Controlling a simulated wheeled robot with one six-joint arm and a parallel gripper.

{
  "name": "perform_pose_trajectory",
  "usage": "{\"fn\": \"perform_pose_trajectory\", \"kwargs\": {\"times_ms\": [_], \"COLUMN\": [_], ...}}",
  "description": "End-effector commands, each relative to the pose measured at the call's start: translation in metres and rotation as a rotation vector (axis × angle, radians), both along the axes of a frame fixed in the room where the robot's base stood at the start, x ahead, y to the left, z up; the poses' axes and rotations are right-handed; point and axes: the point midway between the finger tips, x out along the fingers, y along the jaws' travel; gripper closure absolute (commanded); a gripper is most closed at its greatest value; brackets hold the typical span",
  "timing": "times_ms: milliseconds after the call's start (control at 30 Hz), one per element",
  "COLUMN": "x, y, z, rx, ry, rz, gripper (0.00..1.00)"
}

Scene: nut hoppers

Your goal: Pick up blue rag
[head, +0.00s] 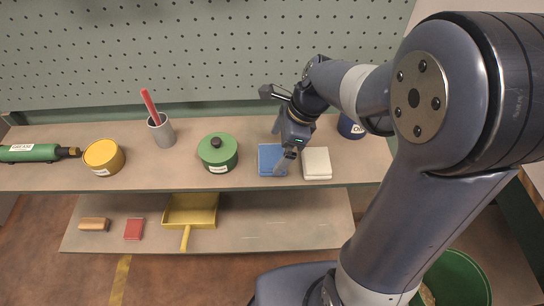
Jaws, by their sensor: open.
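The blue rag (268,153) lies folded flat on the upper shelf (185,181), a little right of the middle of the head view. My gripper (285,160) is open and points down over the right part of the rag. The gripper covers some of the rag's right side. I cannot tell whether the fingers touch the rag or hover just above it. No thing shows between the fingers.
A folded cream rag (317,163) lies right beside the blue one. A dark blue tin (349,127) stands behind my arm. A green lidded pot (218,153) stands to the left. A green pegboard (210,50) rises behind the shelf.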

Motion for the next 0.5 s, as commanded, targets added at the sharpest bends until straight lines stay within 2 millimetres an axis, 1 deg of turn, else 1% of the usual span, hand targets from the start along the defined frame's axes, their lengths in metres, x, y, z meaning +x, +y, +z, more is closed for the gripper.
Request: {"fn": "perform_pose_trajectory", "kwargs": {"times_ms": [33,100,200,300,500], "x": [-0.001,-0.001,0.000,0.000,0.000], "y": [0.003,0.006,0.010,0.012,0.012], "z": [-0.009,-0.019,-0.029,-0.033,-0.033], "rx": [-0.001,-0.001,-0.001,-0.001,-0.001], "ry": [0.006,0.006,0.003,0.001,0.000], "rz": [0.002,0.002,0.001,0.000,0.000], "gripper": [0.00,0.00,0.00,0.00,0.00]}}
